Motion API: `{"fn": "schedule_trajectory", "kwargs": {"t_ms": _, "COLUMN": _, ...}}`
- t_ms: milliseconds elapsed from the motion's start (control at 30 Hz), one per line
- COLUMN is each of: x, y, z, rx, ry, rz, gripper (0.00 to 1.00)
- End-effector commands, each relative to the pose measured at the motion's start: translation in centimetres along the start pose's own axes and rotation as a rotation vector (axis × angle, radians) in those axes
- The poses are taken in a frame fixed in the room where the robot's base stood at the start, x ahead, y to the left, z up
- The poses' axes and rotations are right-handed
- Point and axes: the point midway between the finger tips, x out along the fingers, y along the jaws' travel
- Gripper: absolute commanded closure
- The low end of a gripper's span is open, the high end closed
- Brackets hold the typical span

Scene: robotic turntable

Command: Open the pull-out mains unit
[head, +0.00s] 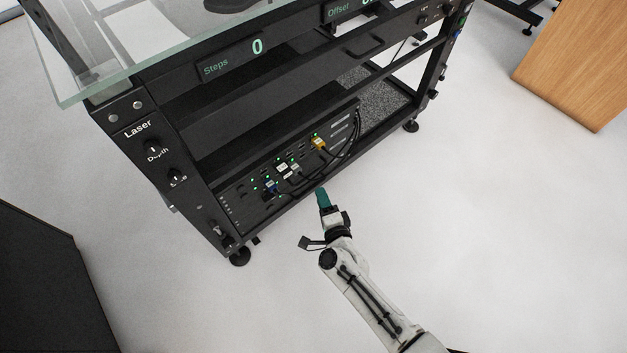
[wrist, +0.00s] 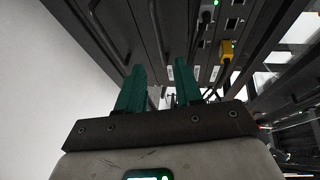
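A black rack of electronics (head: 235,205) with green lights, ports and plugged cables sits low in the turntable frame. Which of its panels is the pull-out mains unit, I cannot tell. My gripper (head: 322,196) is in front of the rack's lower right part, low near the floor. In the wrist view, my gripper's (wrist: 161,72) two teal fingers are apart with nothing clearly between them. Dark panels (wrist: 150,45) with bar handles (wrist: 108,32) lie beyond the fingertips, and a yellow plug (wrist: 226,52) is to the right. Contact with a handle cannot be made out.
Black cables (head: 352,130) hang from the rack's right side near my gripper. The turntable frame (head: 195,190) has a glass top (head: 68,85) and a front foot (head: 239,257). A dark block (head: 50,285) stands lower left, a wooden cabinet (head: 580,65) upper right. The floor right of my arm is clear.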

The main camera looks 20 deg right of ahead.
Motion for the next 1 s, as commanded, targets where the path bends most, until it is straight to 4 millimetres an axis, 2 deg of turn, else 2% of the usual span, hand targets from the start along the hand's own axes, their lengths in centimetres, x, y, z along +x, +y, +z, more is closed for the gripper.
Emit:
{"fn": "schedule_trajectory", "kwargs": {"t_ms": 300, "x": 6.0, "y": 0.3, "z": 0.0, "rx": 0.0, "ry": 0.001, "rz": -0.002, "gripper": 0.65}}
{"fn": "schedule_trajectory", "kwargs": {"t_ms": 500, "x": 8.3, "y": 0.2, "z": 0.1, "rx": 0.0, "ry": -0.001, "rz": -0.001, "gripper": 0.65}}
{"fn": "schedule_trajectory", "kwargs": {"t_ms": 700, "x": 9.1, "y": 0.0, "z": 0.0, "rx": -0.002, "ry": -0.002, "rz": 0.001, "gripper": 0.65}}
{"fn": "schedule_trajectory", "kwargs": {"t_ms": 933, "x": 9.1, "y": -0.1, "z": 0.0, "rx": -0.002, "ry": -0.002, "rz": 0.0, "gripper": 0.65}}
{"fn": "schedule_trajectory", "kwargs": {"t_ms": 1000, "x": 9.1, "y": 0.0, "z": 0.0, "rx": -0.002, "ry": -0.002, "rz": 0.0, "gripper": 0.71}}
